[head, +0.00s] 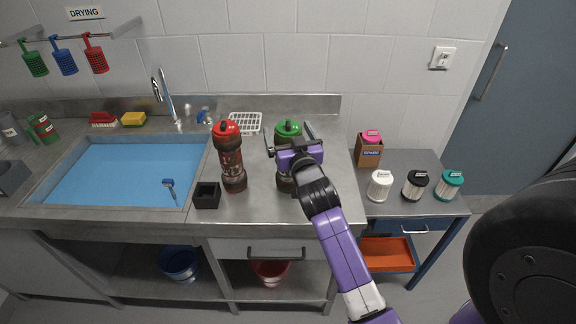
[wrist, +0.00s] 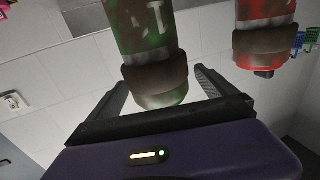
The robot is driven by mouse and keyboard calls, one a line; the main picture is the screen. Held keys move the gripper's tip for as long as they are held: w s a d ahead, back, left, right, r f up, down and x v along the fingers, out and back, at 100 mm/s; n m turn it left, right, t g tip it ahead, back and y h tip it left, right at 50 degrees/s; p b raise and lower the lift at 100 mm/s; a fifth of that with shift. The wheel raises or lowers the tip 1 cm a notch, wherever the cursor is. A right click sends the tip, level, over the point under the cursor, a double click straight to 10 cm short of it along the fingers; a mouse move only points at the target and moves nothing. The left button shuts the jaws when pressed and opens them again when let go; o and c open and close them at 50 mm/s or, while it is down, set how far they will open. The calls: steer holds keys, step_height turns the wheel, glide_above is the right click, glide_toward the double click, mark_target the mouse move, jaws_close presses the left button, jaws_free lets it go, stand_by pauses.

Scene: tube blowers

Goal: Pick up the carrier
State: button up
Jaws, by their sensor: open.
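Two tall carriers stand upright on the steel counter, with dirty bands around them. The red-capped carrier (head: 230,157) is on the left. The green-capped carrier (head: 287,129) is to its right, largely hidden behind my gripper (head: 289,137). In the wrist view, the green carrier (wrist: 147,32) lies ahead of and between the two fingers of my gripper (wrist: 163,78), which is open. Whether a finger touches it I cannot tell. The red carrier (wrist: 265,40) also shows in the wrist view, off to the right and outside the fingers.
A black square holder (head: 207,196) stands left of the red carrier. A white rack (head: 245,122) lies behind the carriers. The blue sink (head: 115,170) is at left. On the right side table are a cardboard box (head: 369,152) and white (head: 380,186), black (head: 415,186) and teal (head: 448,186) filters.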

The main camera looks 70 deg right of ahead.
steer(key=shift+d, duration=0.1)
jaws_close()
stand_by(0.4)
